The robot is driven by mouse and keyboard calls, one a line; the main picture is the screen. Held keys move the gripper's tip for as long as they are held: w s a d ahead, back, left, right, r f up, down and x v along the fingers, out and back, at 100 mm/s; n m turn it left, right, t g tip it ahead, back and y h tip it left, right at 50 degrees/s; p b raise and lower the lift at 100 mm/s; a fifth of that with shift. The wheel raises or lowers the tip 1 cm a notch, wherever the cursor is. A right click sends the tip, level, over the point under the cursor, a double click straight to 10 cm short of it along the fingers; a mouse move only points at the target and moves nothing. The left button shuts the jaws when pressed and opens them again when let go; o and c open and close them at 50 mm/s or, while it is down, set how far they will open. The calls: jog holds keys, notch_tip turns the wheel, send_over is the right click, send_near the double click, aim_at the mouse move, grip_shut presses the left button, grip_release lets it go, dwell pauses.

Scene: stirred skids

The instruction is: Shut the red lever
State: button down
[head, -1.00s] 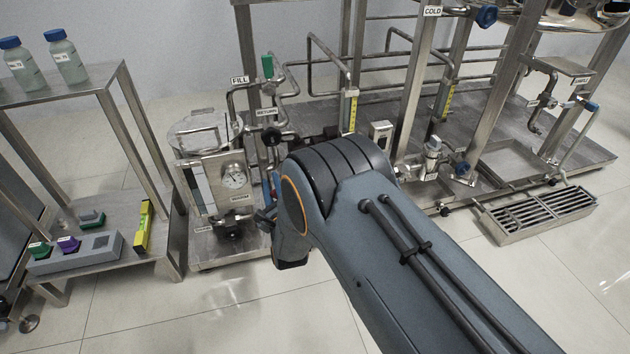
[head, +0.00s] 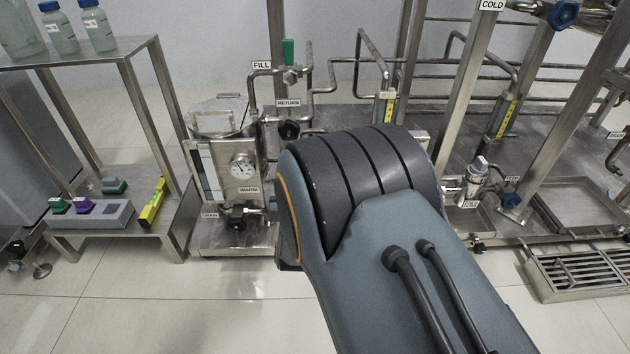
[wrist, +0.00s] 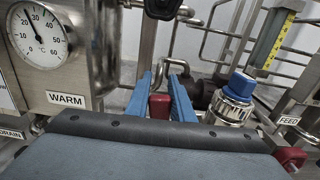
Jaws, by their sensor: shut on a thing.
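The red lever (wrist: 159,105) shows in the wrist view as a short red block between the two blue fingers of my gripper (wrist: 161,88). The fingers are shut on it, one on each side. The lever's lower part and the valve it belongs to are hidden by the fingers and the dark wrist edge. In the head view my arm covers the gripper and the lever.
A tank with a dial gauge (head: 242,168) and a WARM label (wrist: 67,99) stands just left of the gripper. A blue-capped valve (wrist: 238,88) is close on the right, with another red part (wrist: 290,158) beyond. A bottle shelf (head: 90,50) stands at left; open floor lies in front.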

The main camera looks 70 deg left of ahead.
jog(key=shift+w+d, duration=0.15)
jog(key=shift+w, duration=0.15)
jog(key=c, duration=1.5)
grip_release()
jog(key=shift+c, duration=0.2)
jog(key=shift+b, duration=0.5)
jog(key=shift+s+d+b, duration=0.15)
jog(key=shift+d+b, duration=0.3)
jog(key=shift+b, duration=0.3)
jog(key=b+v, duration=0.2)
jog(key=b, duration=0.1)
jog(key=shift+s+d+f+b, duration=0.1)
jog(key=shift+d+b, duration=0.25)
jog(key=shift+d, duration=0.05)
jog(key=shift+b+v, duration=1.4)
jog(key=shift+v, duration=0.6)
